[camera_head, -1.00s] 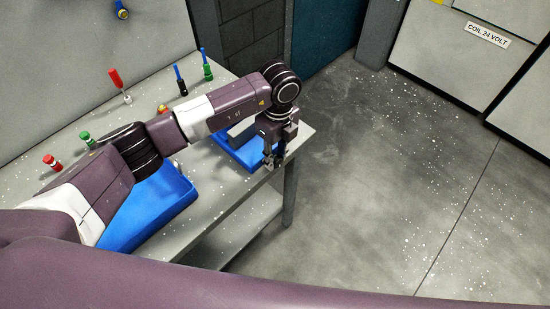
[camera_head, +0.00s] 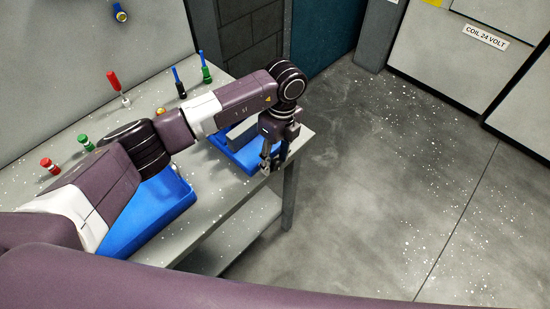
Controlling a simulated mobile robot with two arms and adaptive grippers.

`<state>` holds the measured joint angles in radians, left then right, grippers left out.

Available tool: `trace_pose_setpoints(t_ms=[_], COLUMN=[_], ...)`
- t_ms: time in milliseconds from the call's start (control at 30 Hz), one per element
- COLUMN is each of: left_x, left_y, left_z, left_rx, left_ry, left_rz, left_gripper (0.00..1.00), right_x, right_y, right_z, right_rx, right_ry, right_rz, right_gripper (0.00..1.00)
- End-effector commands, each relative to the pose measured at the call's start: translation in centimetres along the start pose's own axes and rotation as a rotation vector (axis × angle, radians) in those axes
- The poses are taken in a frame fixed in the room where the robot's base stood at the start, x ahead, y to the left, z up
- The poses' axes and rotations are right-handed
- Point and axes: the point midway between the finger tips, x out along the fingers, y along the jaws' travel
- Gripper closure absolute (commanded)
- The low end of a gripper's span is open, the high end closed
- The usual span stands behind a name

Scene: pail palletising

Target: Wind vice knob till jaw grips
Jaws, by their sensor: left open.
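My left gripper (camera_head: 273,163) points down at the right front corner of the grey workbench (camera_head: 220,190). Its fingers are open, and I see nothing held between them. My right gripper is not in view.
A blue tray (camera_head: 150,208) lies at the bench front under my arm. Behind stand a red-handled tool (camera_head: 114,81), a blue-handled one (camera_head: 178,78) and a green one (camera_head: 205,68). Red (camera_head: 47,163) and green (camera_head: 84,140) items lie left. The floor (camera_head: 400,190) at right is clear.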

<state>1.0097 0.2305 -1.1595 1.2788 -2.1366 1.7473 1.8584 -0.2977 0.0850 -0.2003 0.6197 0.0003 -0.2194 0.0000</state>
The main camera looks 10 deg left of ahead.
Motion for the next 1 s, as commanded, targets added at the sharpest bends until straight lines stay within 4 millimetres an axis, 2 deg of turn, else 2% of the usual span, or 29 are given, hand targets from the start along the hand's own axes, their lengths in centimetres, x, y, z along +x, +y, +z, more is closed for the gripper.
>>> trace_pose_setpoints(t_ms=[167,400,600,767,1000], left_x=[-2.1,-7.3,-10.6,-11.8,-11.9], left_y=[-0.1,-0.1,-0.1,0.0,0.0], left_z=[0.1,0.1,0.1,0.0,0.0], left_rx=[0.000,0.000,0.000,-0.001,0.000], left_ry=[-0.001,-0.001,-0.002,0.000,0.000], left_rz=[-0.003,-0.005,-0.003,-0.001,0.000], left_gripper=[0.57,0.57,0.57,0.57,0.57], right_x=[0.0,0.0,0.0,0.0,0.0], right_y=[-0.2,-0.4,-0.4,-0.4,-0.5], right_z=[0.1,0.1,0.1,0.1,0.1], right_rx=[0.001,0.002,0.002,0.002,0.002], right_ry=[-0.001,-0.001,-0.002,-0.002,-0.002], right_rz=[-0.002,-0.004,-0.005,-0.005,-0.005], right_gripper=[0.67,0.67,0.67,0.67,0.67])
